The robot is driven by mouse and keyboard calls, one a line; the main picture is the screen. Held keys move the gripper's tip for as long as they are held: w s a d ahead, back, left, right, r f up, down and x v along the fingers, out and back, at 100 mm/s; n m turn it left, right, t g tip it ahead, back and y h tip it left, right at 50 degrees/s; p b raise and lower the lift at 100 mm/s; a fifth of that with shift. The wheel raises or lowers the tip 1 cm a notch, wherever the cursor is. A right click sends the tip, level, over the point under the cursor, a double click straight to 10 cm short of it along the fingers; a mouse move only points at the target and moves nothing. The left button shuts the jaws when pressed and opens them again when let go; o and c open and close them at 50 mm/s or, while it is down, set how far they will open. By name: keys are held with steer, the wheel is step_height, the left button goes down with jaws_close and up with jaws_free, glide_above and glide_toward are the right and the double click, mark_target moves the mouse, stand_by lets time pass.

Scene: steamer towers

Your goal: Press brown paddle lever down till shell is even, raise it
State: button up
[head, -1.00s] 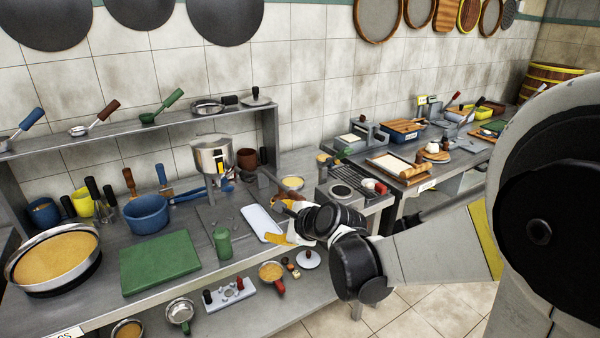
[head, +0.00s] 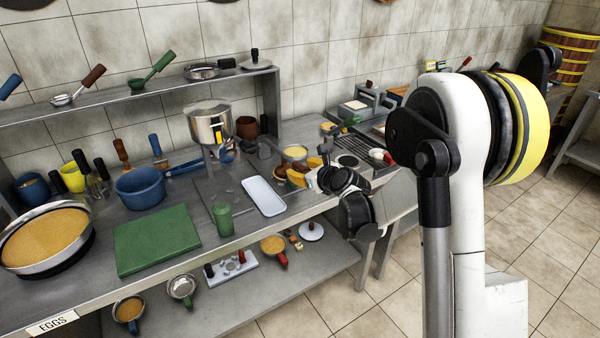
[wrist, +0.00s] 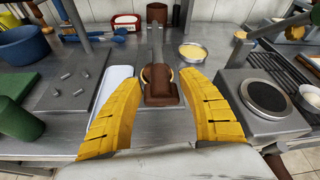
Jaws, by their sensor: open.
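In the wrist view, a press stands straight ahead. Its brown paddle lever (wrist: 157,13) is raised on an upright grey metal arm. A brown block (wrist: 163,92) sits at its foot, and a thin golden rim, perhaps the shell (wrist: 145,76), shows around the block's back; how even it is cannot be seen. My gripper (wrist: 162,78) is open, with its yellow fingers left and right of the block in the picture and nothing visibly held. In the head view, my gripper (head: 305,171) is at the counter's right part, partly covering the press.
A white tray (wrist: 112,92) lies left of the press, and a bowl of yellow filling (wrist: 192,52) stands behind it to the right. A hotplate (wrist: 262,98) is at the right. A green cup (head: 222,217) and green board (head: 157,240) are farther left.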

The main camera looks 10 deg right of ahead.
steer(key=shift+w+a+f, duration=0.15)
steer(key=shift+w+f, duration=0.1)
steer(key=shift+w, duration=0.35)
jaws_close()
